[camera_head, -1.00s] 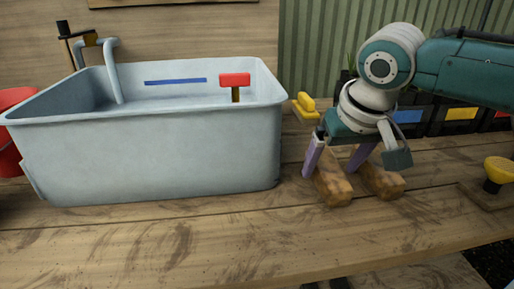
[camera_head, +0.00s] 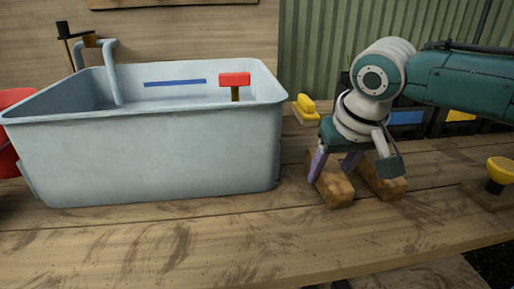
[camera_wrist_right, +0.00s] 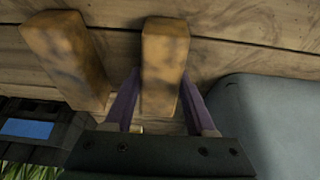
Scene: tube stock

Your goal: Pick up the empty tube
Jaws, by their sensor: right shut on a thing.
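No empty tube can be made out in either view. My right gripper (camera_head: 331,175) points down at the worktop, right of the grey tub. Its two purple fingers are shut on the left one of two brown blotchy blocks (camera_head: 337,192). In the right wrist view this block (camera_wrist_right: 164,55) lies between the fingers (camera_wrist_right: 161,75), with a fingertip against each side. The second brown block (camera_head: 388,184) lies just right of it; it also shows at the left of the right wrist view (camera_wrist_right: 65,55). My left gripper is not in view.
A large grey tub (camera_head: 160,155) with a tap (camera_head: 112,70) and a red-headed tool (camera_head: 235,80) fills the left. A yellow brush (camera_head: 306,104) lies behind the blocks. A yellow knob on a base (camera_head: 500,172) stands right. The wooden front (camera_head: 200,240) is clear.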

